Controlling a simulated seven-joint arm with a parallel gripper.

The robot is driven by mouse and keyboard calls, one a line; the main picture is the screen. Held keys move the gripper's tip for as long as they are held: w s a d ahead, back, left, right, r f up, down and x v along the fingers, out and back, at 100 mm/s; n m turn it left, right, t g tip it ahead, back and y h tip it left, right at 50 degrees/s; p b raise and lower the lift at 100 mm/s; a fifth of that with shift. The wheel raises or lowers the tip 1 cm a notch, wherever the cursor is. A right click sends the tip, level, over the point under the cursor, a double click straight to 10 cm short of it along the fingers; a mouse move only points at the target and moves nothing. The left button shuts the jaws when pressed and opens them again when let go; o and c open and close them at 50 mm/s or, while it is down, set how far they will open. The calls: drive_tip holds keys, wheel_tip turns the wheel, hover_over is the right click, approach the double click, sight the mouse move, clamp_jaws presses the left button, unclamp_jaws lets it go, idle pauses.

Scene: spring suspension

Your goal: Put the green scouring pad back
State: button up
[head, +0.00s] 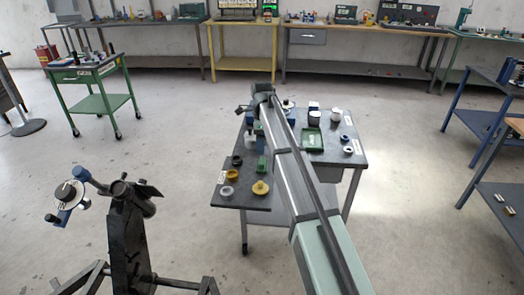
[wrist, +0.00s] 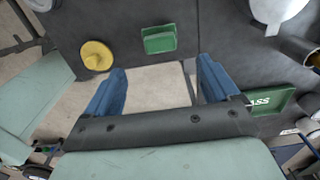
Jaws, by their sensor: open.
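The green scouring pad (wrist: 160,39) looks like a small green block on the dark table in the wrist view, beside a yellow round knob-like piece (wrist: 96,55). In the head view a green block (head: 262,165) beside a yellow piece (head: 261,187) appears to be the same pad. My gripper (wrist: 162,78) has its blue fingers spread apart with nothing between them. The pad lies beyond the fingertips, apart from them.
A green tray marked "PASS" (wrist: 272,101) lies right of the fingers; it also shows in the head view (head: 312,139). Cups and rings stand on the table (head: 240,200). Pale floor shows between my fingers. A dark stand (head: 128,235) is at front left, a green cart (head: 100,100) behind.

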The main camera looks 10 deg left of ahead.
drive_tip(key=shift+r, duration=0.85)
